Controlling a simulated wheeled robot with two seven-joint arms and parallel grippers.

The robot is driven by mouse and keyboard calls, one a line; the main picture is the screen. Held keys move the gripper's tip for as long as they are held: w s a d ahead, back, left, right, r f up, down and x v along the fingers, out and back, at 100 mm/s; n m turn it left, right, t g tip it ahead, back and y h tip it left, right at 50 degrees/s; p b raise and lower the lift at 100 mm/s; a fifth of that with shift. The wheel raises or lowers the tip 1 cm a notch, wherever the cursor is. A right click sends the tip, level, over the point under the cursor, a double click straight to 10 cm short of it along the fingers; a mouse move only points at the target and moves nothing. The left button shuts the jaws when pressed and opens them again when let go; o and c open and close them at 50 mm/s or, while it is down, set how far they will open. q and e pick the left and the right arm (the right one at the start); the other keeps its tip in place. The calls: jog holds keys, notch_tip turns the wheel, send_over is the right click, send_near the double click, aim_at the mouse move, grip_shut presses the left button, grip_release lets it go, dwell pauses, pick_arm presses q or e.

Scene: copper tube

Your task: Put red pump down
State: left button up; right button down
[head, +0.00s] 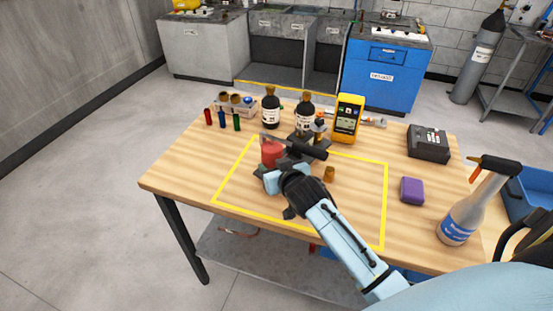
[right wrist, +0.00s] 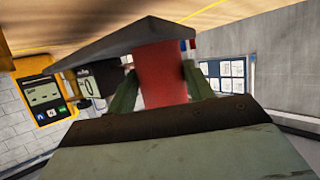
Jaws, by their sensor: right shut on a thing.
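The red pump (head: 271,153) is at the left-centre of the wooden table, inside the yellow outline. In the right wrist view its red cylinder (right wrist: 160,72) stands between my green finger pads, with a dark, flat plate across its far end. My right gripper (head: 270,172) is shut on the red pump; it also shows in the right wrist view (right wrist: 161,88). My arm and gripper hide part of the pump in the head view. I cannot tell whether the pump touches the table. My left gripper is not in view.
Two dark bottles (head: 270,108) (head: 305,117) and a yellow meter (head: 347,119) stand behind. A small brass part (head: 329,174) lies right of my gripper. A purple block (head: 412,190) and a spray bottle (head: 472,207) are at right. The outlined area's front left is clear.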

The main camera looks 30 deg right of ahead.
jog(key=shift+w+f+b, duration=0.2)
jog(key=shift+f+b, duration=0.2)
jog(key=shift+f, duration=1.25)
jog(key=c, duration=0.9)
grip_release()
jog(key=shift+s+f, duration=0.2)
jog(key=shift+f, duration=0.3)
jog(key=shift+c, duration=0.2)
jog(key=o, duration=0.4)
jog(key=shift+c, duration=0.2)
jog(key=shift+r, duration=0.1)
jog(key=p+v, duration=0.1)
jog(key=v, duration=1.1)
jog(key=shift+p, duration=0.3)
